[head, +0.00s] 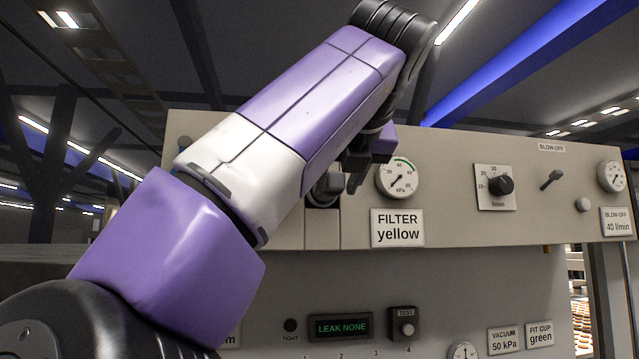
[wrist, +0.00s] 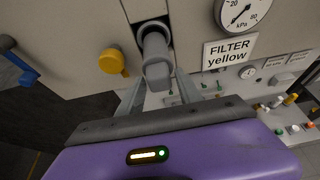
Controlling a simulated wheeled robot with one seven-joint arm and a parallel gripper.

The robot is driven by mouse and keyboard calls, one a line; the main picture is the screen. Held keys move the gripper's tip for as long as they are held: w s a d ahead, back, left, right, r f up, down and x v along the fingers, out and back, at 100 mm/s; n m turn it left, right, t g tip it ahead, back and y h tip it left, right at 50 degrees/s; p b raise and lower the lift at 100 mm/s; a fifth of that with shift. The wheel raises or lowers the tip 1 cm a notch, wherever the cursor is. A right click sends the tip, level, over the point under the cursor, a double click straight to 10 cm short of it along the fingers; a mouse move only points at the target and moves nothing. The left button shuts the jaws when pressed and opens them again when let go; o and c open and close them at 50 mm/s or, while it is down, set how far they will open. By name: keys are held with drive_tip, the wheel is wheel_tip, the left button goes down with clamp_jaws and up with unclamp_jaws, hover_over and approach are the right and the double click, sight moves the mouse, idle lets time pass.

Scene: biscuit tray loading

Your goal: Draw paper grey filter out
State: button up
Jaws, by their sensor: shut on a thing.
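The grey filter (wrist: 156,58) is a rounded cylinder that sticks out of a dark opening in the beige panel, in the wrist view. My gripper (wrist: 159,82) is shut on its near end, with one finger on each side. How deep it sits inside the opening is hidden. In the head view the grey filter (head: 326,190) shows only in part, behind my arm, at the panel's front. My gripper (head: 357,172) is dark and partly hidden there. A label next to the opening reads FILTER yellow (head: 397,228).
A yellow knob-like part (wrist: 112,60) stands out from the panel left of the filter. A round kPa gauge (head: 398,180) is to the right, then a flow dial (head: 497,187) and a blow-off lever (head: 551,179). A display (head: 340,327) below reads LEAK NONE.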

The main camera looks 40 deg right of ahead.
drive_tip(key=shift+s+a, duration=0.65)
drive_tip(key=shift+s, duration=0.25)
drive_tip(key=shift+s, duration=0.1)
idle(0.3)
